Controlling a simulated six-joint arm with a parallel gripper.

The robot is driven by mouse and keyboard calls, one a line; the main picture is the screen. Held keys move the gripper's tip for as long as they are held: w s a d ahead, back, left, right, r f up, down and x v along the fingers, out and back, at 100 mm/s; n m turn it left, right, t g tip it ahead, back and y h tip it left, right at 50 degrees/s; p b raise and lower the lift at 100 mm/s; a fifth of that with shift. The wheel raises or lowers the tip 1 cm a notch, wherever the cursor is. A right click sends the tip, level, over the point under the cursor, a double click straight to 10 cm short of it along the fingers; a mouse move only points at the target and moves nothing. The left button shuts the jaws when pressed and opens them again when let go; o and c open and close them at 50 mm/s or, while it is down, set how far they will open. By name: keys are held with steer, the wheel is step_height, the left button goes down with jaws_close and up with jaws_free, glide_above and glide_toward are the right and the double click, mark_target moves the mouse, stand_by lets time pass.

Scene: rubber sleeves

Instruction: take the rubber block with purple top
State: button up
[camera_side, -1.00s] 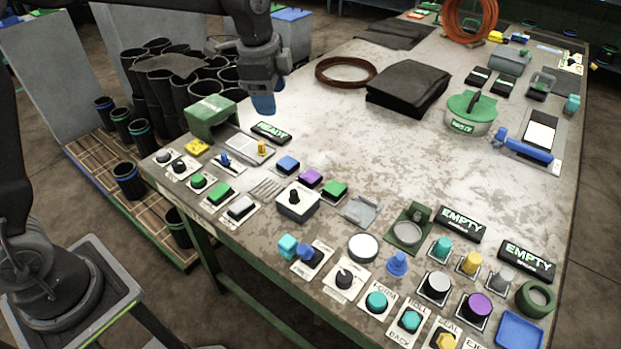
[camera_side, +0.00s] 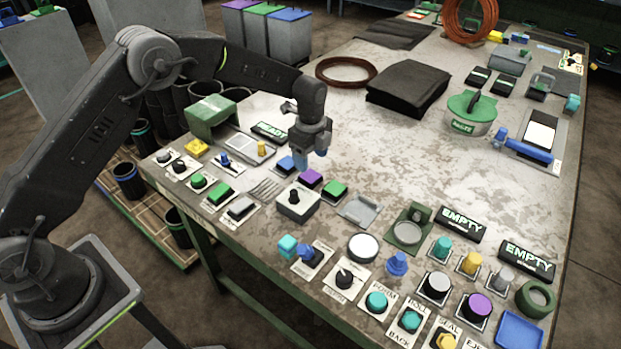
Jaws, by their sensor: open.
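The rubber block with a purple top (camera_side: 311,179) sits on the table in a row of small blocks. A blue-topped block (camera_side: 286,165) is to its left and a green-topped block (camera_side: 334,189) to its right. My gripper (camera_side: 310,161) points down with blue fingertips, just above and behind the purple-topped block in the picture. It is open and holds nothing. Its fingertips overlap the far side of the blue-topped and purple-topped blocks in this view; I cannot tell the exact height.
A box with a black knob (camera_side: 297,203) stands just in front of the blocks. A green-topped bracket (camera_side: 211,116) and a READY sign (camera_side: 270,132) are to the left. A black folded sheet (camera_side: 408,88) lies behind. The table's middle right is clear.

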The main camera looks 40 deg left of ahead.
mark_target(311, 176)
steer(key=shift+f, duration=3.15)
steer(key=c, duration=0.7)
steer(key=shift+r, duration=0.15)
